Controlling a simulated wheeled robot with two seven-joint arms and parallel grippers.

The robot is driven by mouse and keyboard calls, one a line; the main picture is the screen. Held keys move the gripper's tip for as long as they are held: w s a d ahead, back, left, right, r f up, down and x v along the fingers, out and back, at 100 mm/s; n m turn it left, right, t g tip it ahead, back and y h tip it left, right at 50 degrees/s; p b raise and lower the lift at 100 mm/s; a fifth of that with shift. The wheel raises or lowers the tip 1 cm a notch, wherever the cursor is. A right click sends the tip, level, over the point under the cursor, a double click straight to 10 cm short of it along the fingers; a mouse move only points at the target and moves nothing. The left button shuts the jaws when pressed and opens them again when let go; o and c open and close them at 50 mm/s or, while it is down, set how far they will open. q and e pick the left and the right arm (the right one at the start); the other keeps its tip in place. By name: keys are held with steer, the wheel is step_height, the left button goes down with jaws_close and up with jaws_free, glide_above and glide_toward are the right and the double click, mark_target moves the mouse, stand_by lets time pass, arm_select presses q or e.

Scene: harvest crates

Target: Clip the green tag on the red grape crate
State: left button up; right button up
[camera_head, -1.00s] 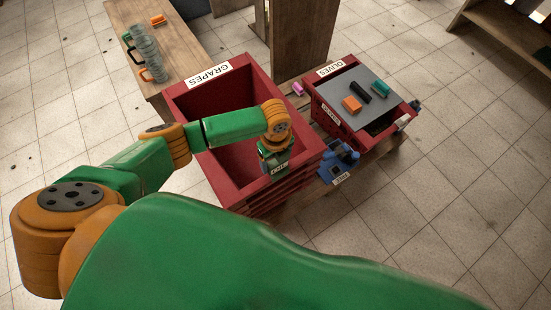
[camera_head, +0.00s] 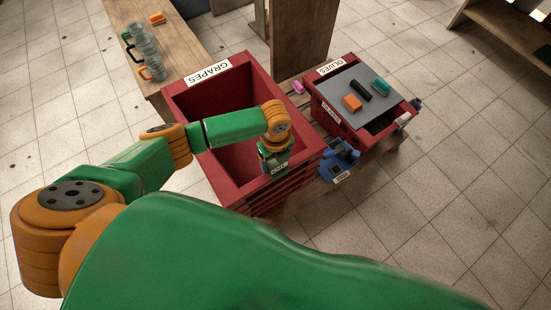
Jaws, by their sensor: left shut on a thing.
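My left arm reaches in from the left across the crate. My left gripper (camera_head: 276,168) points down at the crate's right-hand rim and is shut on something. The held thing is mostly hidden by the gripper; I take it to be the green tag, but its outline is not clear. I cannot tell whether it touches the rim. My right gripper is not in view.
A red olives crate (camera_head: 340,125) stands to the right, with a grey board (camera_head: 347,85) carrying orange, black and teal pieces. A blue object (camera_head: 340,160) lies between the crates. A wooden table (camera_head: 180,50) with glasses stands at the back left.

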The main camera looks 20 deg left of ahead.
arm_select(q)
steer(key=shift+f+b, duration=0.85)
steer(key=shift+f, duration=0.35)
steer(key=o, duration=1.3)
steer(key=shift+c, duration=0.2)
steer(key=shift+r, duration=0.15)
